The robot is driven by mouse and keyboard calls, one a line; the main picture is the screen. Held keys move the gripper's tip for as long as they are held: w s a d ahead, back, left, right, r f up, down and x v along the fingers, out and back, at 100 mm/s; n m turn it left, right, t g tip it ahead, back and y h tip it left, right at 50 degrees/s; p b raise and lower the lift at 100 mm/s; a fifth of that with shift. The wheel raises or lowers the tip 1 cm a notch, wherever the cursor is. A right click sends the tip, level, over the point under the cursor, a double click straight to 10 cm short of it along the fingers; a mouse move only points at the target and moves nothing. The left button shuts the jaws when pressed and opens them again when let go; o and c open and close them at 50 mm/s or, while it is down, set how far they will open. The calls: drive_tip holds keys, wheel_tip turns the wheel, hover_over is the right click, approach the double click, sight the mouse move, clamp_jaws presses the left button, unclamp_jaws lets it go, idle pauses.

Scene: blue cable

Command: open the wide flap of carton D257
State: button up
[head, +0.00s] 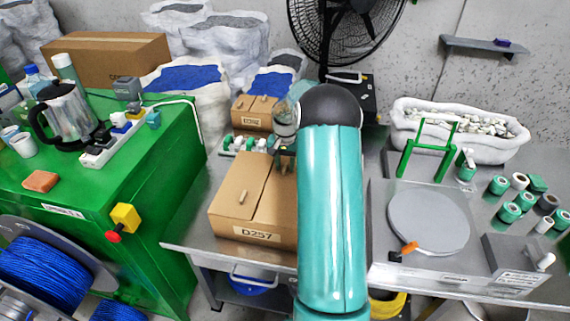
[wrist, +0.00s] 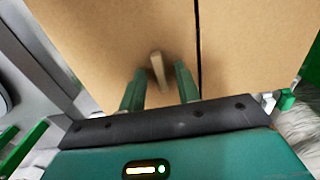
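Carton D257 (head: 262,234) stands closed on the metal table, left of my teal arm in the head view. A seam splits its top into two flaps. The left flap carries a small tan handle (head: 243,196). The right flap, which looks wider, is partly hidden by my arm. In the wrist view a tan handle (wrist: 158,72) stands on the wider flap (wrist: 105,40), left of the seam. My gripper (wrist: 160,72) is open, its green fingers on either side of this handle, with gaps showing. In the head view my gripper (head: 285,152) is over the carton's back right, partly hidden.
A smaller carton (head: 252,112) and a row of green and white parts (head: 246,144) sit behind D257. A green cabinet (head: 110,170) is to the left. A round grey plate (head: 428,220) and several spools (head: 508,212) are to the right of my arm.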

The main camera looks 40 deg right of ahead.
clamp_jaws()
idle(0.3)
